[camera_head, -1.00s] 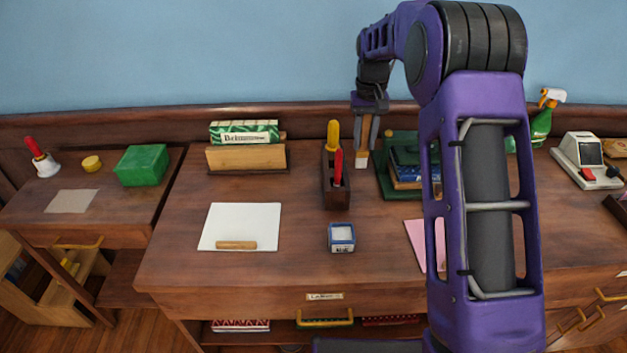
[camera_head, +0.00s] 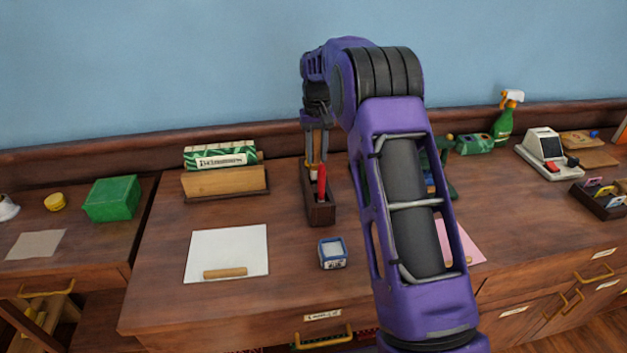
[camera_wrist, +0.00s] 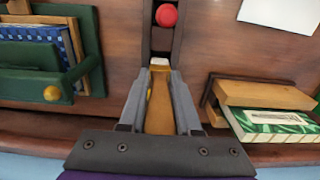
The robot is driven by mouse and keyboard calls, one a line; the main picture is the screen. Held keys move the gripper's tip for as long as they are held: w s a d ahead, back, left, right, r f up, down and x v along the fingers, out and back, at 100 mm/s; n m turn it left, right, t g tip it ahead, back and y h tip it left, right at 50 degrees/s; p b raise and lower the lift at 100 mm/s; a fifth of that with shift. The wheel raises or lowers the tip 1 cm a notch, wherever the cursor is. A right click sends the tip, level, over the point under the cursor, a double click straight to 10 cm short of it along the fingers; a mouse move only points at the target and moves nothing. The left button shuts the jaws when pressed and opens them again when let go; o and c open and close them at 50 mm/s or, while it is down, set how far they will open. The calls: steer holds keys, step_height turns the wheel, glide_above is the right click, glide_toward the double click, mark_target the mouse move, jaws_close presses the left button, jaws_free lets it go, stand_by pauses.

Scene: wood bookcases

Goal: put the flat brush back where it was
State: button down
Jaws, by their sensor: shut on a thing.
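My gripper (camera_head: 317,150) is shut on the flat brush, at the back end of the dark wooden holder. In the wrist view the brush (camera_wrist: 160,112) is tan wood with a pale tip, between the fingers, tip towards the holder (camera_wrist: 147,35). The holder (camera_head: 320,214) also shows in the head view. A red-handled tool (camera_head: 322,182) stands in it, its round red end (camera_wrist: 166,15) beyond the brush tip. A yellow-handled tool is mostly hidden by my gripper. I cannot tell whether the brush tip is inside the holder.
A wooden stand with a green box (camera_head: 222,155) is left of the holder. Green bookends with books (camera_wrist: 50,55) are on its other side. A small blue-edged box (camera_head: 333,253) and a white sheet (camera_head: 228,252) lie in front. My arm hides part of the desk.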

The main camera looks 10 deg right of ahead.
mark_target(317, 164)
steer(key=shift+f, duration=3.1)
steer(key=shift+f, duration=0.1)
steer(key=c, duration=0.6)
jaws_free()
step_height(317, 164, up, 12)
steer(key=shift+r+p, duration=0.15)
steer(key=shift+p, duration=0.2)
